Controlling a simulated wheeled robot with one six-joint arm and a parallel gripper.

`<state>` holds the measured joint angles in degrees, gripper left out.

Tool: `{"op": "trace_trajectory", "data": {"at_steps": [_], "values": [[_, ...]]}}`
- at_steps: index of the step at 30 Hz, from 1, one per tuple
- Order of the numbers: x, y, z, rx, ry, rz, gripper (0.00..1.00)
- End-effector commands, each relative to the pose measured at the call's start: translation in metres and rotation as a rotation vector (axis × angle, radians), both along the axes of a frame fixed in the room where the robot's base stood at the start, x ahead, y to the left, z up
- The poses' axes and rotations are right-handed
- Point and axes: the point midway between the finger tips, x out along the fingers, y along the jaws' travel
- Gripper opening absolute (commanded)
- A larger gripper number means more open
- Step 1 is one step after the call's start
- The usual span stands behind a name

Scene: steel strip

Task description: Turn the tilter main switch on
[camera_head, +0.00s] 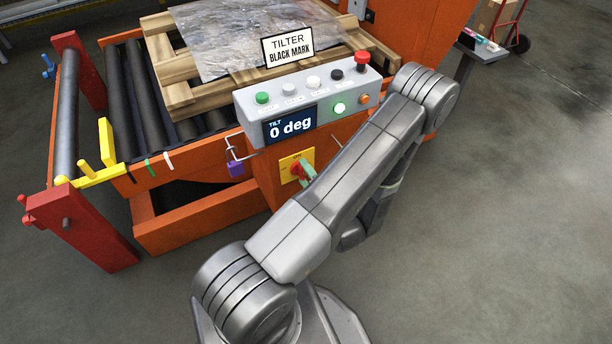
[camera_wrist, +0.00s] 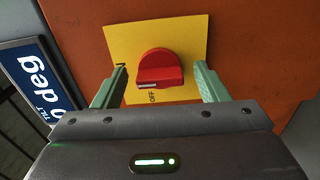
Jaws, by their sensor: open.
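The tilter main switch is a red rotary knob (camera_wrist: 160,70) on a yellow plate (camera_wrist: 190,35), fixed to the orange panel. A white mark on the knob lies at its lower edge, close to the word OFF. Another dark label at the plate's left edge is partly hidden by a finger. My gripper (camera_wrist: 159,66) is open, its two pale green fingers on either side of the knob with gaps showing. In the head view the switch (camera_head: 296,170) sits below the control box, partly covered by my gripper (camera_head: 307,173).
The grey control box (camera_head: 245,112) above carries several buttons, a red mushroom button (camera_head: 362,62), a lit green lamp (camera_head: 339,108) and a display (camera_head: 289,125) reading 0 deg. Open floor (camera_head: 500,200) lies to the right.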

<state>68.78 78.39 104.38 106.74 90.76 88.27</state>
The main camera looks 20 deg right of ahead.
Motion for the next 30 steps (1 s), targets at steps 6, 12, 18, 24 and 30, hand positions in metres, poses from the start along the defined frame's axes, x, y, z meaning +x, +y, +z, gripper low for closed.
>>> {"op": "trace_trajectory", "data": {"at_steps": [6,12,18,24,30], "values": [[-0.005,-0.001,0.000,-0.001,0.000,-0.001,0.67],[-0.030,-0.003,0.000,0.002,0.000,-0.004,0.67],[-0.063,-0.006,0.001,0.000,0.000,-0.005,0.67],[-0.095,-0.009,0.001,0.000,0.000,-0.005,0.67],[-0.122,-0.010,0.000,0.000,0.000,-0.003,0.67]]}}
